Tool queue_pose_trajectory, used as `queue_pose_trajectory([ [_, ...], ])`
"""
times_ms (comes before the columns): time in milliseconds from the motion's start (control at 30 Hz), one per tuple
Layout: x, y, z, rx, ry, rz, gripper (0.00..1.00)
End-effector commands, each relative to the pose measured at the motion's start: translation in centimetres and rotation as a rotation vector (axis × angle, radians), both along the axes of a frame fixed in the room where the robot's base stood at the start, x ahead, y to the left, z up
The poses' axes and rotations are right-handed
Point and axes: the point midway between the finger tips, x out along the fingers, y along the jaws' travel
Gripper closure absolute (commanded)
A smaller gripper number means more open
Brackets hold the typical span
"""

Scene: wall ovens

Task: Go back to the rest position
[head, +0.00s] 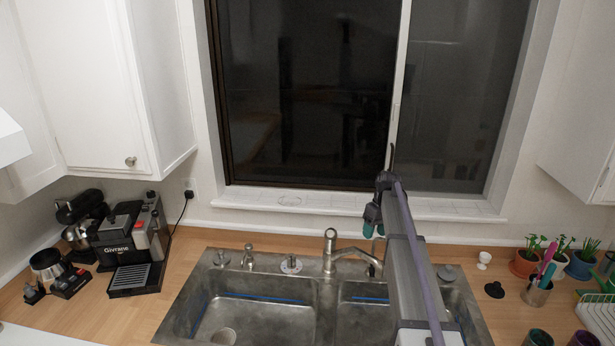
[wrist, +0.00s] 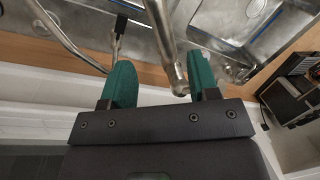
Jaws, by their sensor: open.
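My gripper (head: 374,229) hangs at the end of my raised arm, in front of the window and above the back of the sink, close to the faucet (head: 330,247). In the wrist view my gripper (wrist: 163,82) shows two green fingers spread apart, with no object held between them. The metal faucet (wrist: 163,40) crosses the gap between the fingers in that view. I cannot tell how far beyond the fingertips it lies. My arm hides part of the sink's right side in the head view.
The double sink (head: 265,309) is set in the wooden counter (head: 120,320). A coffee machine (head: 130,243) stands at the left. Potted plants (head: 525,263) and a utensil cup (head: 537,293) stand at the right. The window (head: 310,100) is behind my arm; white cabinets (head: 100,85) flank it.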

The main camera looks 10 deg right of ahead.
Motion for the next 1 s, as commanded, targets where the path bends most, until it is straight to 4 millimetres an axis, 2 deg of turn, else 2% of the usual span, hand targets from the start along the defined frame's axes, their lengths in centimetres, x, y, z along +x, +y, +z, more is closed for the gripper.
queue_pose_trajectory([
  [33, -1.4, 0.2, 0.0, -0.020, 0.006, -0.084, 0.45],
  [67, -3.7, 0.8, -0.2, -0.038, 0.010, -0.151, 0.45],
  [100, -6.6, 2.3, -1.3, -0.059, 0.011, -0.219, 0.45],
  [167, -11.2, 5.1, -3.8, -0.090, 0.011, -0.302, 0.45],
  [200, -14.4, 7.3, -5.7, -0.108, 0.007, -0.347, 0.45],
  [267, -19.1, 10.4, -8.4, -0.135, 0.001, -0.399, 0.45],
  [300, -22.2, 12.4, -10.2, -0.149, -0.006, -0.419, 0.45],
  [400, -28.9, 16.4, -14.4, -0.175, -0.024, -0.428, 0.45],
  [500, -33.2, 19.2, -17.6, -0.187, -0.036, -0.377, 0.45],
  [567, -33.9, 20.3, -18.8, -0.187, -0.038, -0.349, 0.45],
  [667, -33.5, 21.2, -19.0, -0.186, -0.040, -0.327, 0.45],
  [1000, -33.3, 21.2, -18.4, -0.185, -0.040, -0.324, 0.45],
])
